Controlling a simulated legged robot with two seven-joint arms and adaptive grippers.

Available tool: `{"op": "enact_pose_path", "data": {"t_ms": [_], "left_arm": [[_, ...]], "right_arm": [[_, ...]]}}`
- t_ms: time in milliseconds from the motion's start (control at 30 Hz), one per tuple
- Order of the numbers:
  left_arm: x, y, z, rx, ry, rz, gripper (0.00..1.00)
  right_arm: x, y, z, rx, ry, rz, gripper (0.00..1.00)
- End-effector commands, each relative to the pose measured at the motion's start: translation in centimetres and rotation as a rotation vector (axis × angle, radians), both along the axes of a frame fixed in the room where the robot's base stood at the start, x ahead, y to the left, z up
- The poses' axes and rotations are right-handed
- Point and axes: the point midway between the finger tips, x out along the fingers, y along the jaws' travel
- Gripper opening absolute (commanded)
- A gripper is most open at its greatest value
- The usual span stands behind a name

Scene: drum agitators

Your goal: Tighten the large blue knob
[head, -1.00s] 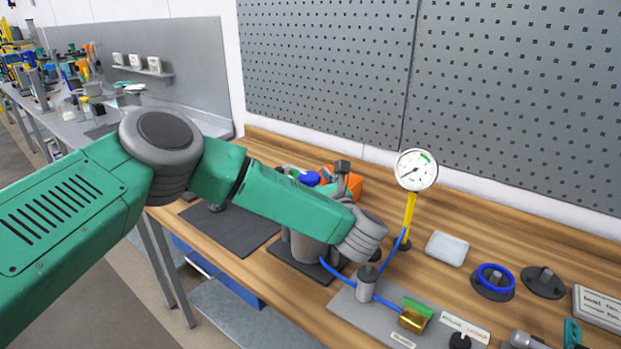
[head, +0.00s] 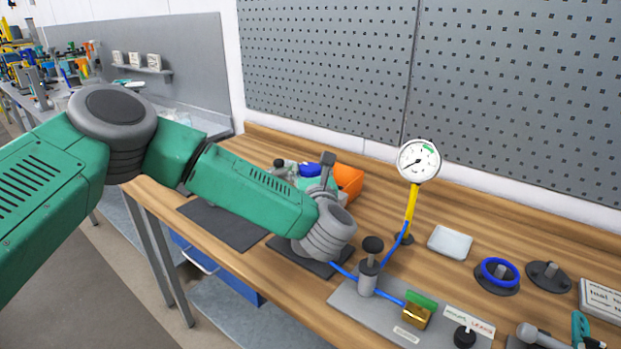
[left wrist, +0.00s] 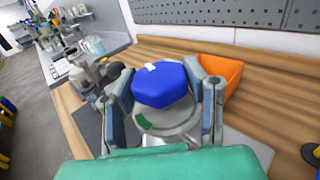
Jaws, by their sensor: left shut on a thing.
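The large blue knob (left wrist: 160,84) shows in the left wrist view, faceted, with a small white mark on its top. It sits above a round grey body with a green patch. My left gripper (left wrist: 163,92) has a finger on each side of the knob and is shut on it. In the head view the knob (head: 326,158) shows only as a bit of blue behind my left forearm, and most of the gripper is hidden there. My right gripper is in neither current view.
An orange bin (head: 349,181) stands close behind the knob. To the right are a pressure gauge (head: 419,161) on a yellow stem, a grey plate (head: 352,301) with a black-topped plunger (head: 372,246), and a blue ring handwheel (head: 500,272). A pegboard wall (head: 510,90) stands behind the bench.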

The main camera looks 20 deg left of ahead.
Motion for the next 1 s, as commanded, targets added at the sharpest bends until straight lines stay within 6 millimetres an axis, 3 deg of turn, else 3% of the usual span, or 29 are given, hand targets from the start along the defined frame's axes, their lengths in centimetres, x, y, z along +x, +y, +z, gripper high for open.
{"op": "enact_pose_path", "data": {"t_ms": [467,1000], "left_arm": [[0.1,0.4,-0.3,-0.002,-0.008,-0.450,0.11],[0.2,0.4,-0.3,-0.001,-0.012,-0.908,0.11]], "right_arm": [[0.0,0.0,-7.0,0.000,0.000,0.000,0.00],[-0.1,0.0,-16.3,0.000,0.000,0.000,0.00]]}}
